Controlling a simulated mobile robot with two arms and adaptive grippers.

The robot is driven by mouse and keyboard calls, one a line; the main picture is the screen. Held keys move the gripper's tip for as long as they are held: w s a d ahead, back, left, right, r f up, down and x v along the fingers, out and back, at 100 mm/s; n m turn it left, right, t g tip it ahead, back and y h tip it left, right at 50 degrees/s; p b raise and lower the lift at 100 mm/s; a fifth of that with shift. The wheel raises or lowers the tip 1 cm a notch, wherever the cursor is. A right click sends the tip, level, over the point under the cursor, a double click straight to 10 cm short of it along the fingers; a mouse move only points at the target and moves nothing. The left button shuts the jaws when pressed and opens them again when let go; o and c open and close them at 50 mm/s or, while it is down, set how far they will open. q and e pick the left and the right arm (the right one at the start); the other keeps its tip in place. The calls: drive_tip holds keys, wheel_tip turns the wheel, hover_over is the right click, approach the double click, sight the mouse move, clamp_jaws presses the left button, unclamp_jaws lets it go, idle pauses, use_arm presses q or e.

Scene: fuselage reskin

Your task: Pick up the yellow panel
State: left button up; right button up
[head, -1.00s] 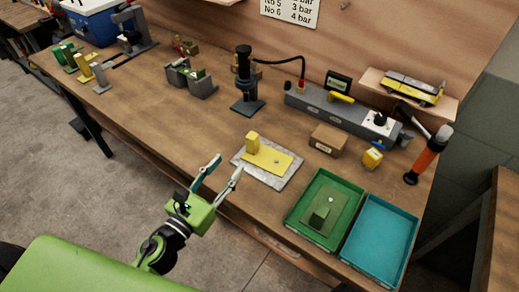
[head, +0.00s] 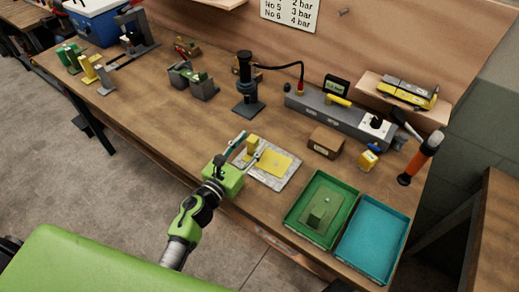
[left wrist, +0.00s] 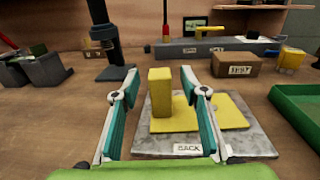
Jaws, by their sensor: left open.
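The yellow panel (head: 273,163) lies flat on a grey plate (head: 283,180) near the bench's front edge. A yellow upright block stands at the panel's left end. In the left wrist view the panel (left wrist: 215,112) and its block (left wrist: 160,92) show, and the grey plate (left wrist: 245,145) has a label reading "BACK". My left gripper (head: 248,146) is open at the block. Whether a finger touches the block I cannot tell. My right gripper is not in view.
A green tray (head: 345,222) holding a green panel and a teal tray (head: 352,257) stand to the right. A black press-like stand (head: 248,105) is behind. A small cardboard box (head: 325,142) sits behind the plate. Bare bench lies left of the plate.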

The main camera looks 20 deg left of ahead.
use_arm(q)
drive_tip(key=shift+x, duration=0.9)
drive_tip(key=shift+c, duration=0.3)
clamp_jaws()
drive_tip(key=shift+r, duration=0.1)
